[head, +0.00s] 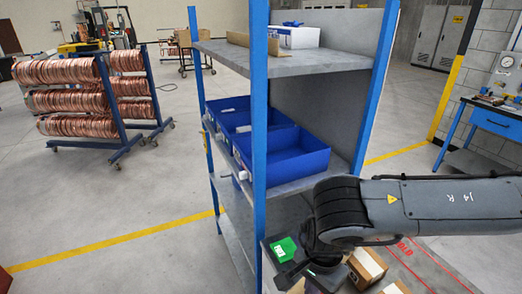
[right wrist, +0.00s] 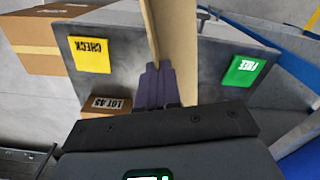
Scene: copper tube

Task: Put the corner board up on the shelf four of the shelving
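In the right wrist view a tan corner board (right wrist: 183,45) runs from the top edge down to my right gripper (right wrist: 161,70). The dark fingers are close together, with the thin left flange of the board between them. In the head view my right gripper (head: 322,280) is low at the bottom edge, and the arm hides most of what it holds. The shelving (head: 259,130) has blue posts and grey shelves. A brown angled board (head: 240,42) and a white and blue box (head: 295,37) lie on its upper visible shelf. My left gripper is not in view.
Blue bins (head: 290,158) fill the shelf below. Beside the shelving, a low surface carries a green label (head: 284,249) and cardboard boxes (head: 367,264). In the wrist view a yellow CHECK label (right wrist: 90,55) and a green FREE label (right wrist: 243,70) flank the board. Copper coil racks (head: 75,95) stand far left.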

